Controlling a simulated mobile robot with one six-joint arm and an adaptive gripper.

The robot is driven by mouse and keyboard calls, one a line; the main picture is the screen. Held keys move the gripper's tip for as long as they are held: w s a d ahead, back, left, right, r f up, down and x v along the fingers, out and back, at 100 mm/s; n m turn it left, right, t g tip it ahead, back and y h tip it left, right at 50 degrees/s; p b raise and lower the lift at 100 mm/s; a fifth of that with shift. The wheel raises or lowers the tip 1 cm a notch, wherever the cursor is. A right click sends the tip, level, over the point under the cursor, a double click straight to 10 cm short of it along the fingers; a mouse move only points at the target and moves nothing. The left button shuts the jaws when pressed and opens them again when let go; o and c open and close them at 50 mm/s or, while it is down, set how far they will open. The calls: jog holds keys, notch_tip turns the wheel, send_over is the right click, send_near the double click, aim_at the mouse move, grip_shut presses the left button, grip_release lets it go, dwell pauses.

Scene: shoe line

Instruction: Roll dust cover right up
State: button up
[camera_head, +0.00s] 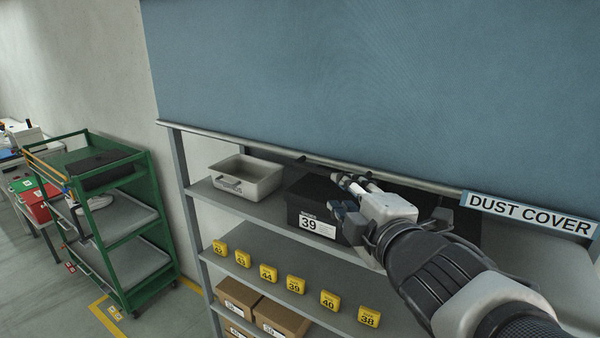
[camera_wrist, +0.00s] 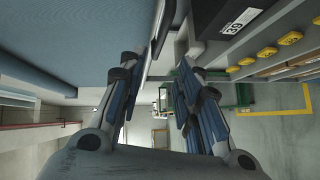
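The dust cover (camera_head: 370,70) is a blue-grey sheet filling the top of the head view, hanging over the upper part of the rack. A pale bottom bar (camera_head: 235,142) runs along its lower edge, with a small dark fitting on it and a "DUST COVER" label (camera_head: 528,213) at the right. My gripper (camera_head: 350,188) is at the bar's middle, just below it in the head view. In the wrist view the cover (camera_wrist: 75,35) is at upper left, and the bar runs toward the gap between my fingers (camera_wrist: 160,75). The fingers are apart. Contact with the bar cannot be told.
Below the cover, the rack holds a grey bin (camera_head: 247,178), a black box marked 39 (camera_head: 312,218), several yellow size tags (camera_head: 295,284) and brown boxes (camera_head: 283,318). A green cart (camera_head: 150,215) stands left, with clear floor before it.

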aim_at(324, 172)
jog(key=x, duration=1.3)
jog(key=shift+w+p, duration=0.3)
jog(key=shift+w, duration=0.05)
grip_shut()
